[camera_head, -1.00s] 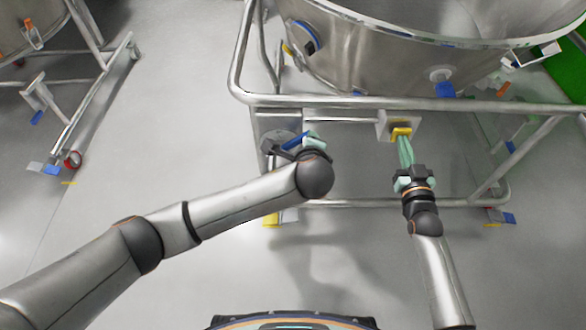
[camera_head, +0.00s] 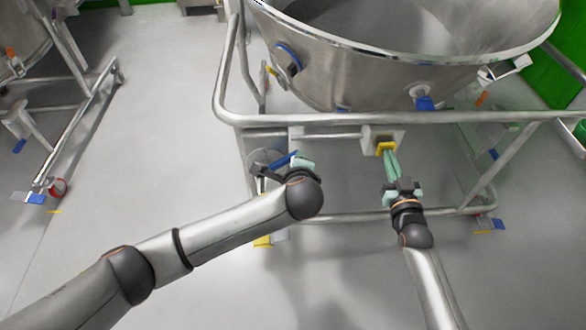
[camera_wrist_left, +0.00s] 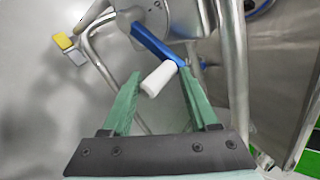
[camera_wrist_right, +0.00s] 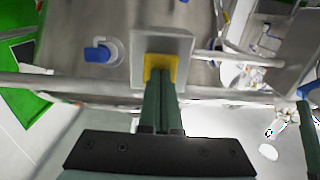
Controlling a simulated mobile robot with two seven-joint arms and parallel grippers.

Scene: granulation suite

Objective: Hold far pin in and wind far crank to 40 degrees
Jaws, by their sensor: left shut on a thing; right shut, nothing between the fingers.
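The far crank is a blue arm (camera_head: 285,161) with a white handle (camera_wrist_left: 158,78), on a round grey hub (camera_wrist_left: 170,15) at the frame's left end. My left gripper (camera_wrist_left: 160,75) has its green fingers on either side of the white handle and is shut on it. In the head view my left wrist partly hides the crank. The far pin is a yellow piece (camera_head: 386,147) on a pale block (camera_wrist_right: 148,44). My right gripper (camera_wrist_right: 160,76) is shut and empty, its fingertips against the yellow pin, as far as I can tell touching it.
A large steel bowl (camera_head: 400,75) stands above the tubular frame (camera_head: 330,117). A blue-handled valve (camera_head: 424,102) is on the bowl's side. Another wheeled frame (camera_head: 90,125) is at the left. The grey floor between is clear.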

